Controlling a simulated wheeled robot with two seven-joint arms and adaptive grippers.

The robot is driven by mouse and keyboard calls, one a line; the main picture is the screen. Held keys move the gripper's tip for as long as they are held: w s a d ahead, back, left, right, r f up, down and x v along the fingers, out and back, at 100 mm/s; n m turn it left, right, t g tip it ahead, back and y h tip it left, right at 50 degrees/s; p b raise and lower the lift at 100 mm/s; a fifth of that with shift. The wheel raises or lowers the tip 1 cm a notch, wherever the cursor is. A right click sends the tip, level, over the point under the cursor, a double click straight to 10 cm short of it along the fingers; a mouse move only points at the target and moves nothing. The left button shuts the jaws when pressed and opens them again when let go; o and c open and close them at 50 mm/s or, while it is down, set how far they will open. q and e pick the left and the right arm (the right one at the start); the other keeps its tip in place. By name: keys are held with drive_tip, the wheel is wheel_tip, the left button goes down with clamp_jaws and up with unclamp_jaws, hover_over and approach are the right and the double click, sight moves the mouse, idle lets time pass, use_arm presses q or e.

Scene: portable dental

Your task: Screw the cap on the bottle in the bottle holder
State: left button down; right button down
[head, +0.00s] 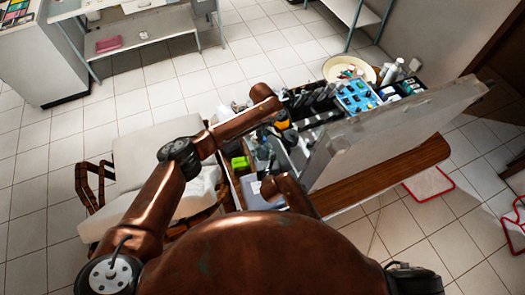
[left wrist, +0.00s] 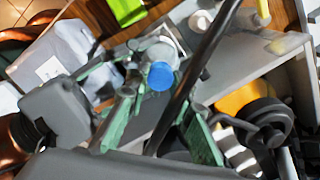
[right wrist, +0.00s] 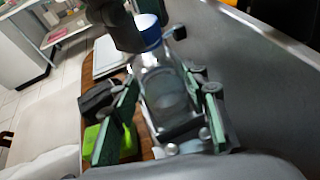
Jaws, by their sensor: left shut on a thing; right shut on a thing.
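A clear bottle (right wrist: 165,92) stands between the green-padded fingers of my right gripper (right wrist: 167,105) in the right wrist view. The gripper is shut on it. A blue cap (right wrist: 148,28) sits at the bottle's top. In the left wrist view the blue cap (left wrist: 160,76) lies between the fingers of my left gripper (left wrist: 158,98), which is shut on it, with the clear bottle (left wrist: 165,50) just beyond. Whether the cap's thread is engaged cannot be told. A grey piece (right wrist: 188,130) at the bottle's foot may be the bottle holder, but it is mostly hidden.
A bright green box (head: 240,162) stands beside the work area. An orange-and-black item (left wrist: 240,100) is close to my left gripper. A tall grey panel (head: 370,125) stands along the right side. A blue tray (head: 357,96) and a round bowl (head: 347,68) are farther back.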

use_arm(q)
drive_tip(key=m, duration=0.4)
use_arm(e)
drive_tip(key=shift+s+d+f, duration=0.1)
drive_tip(key=shift+f, duration=0.15)
use_arm(q)
drive_tip(key=m, duration=1)
drive_tip(key=shift+m, duration=0.3)
drive_tip(key=c, duration=1.6)
unclamp_jaws()
wheel_tip(320, 180, up, 12)
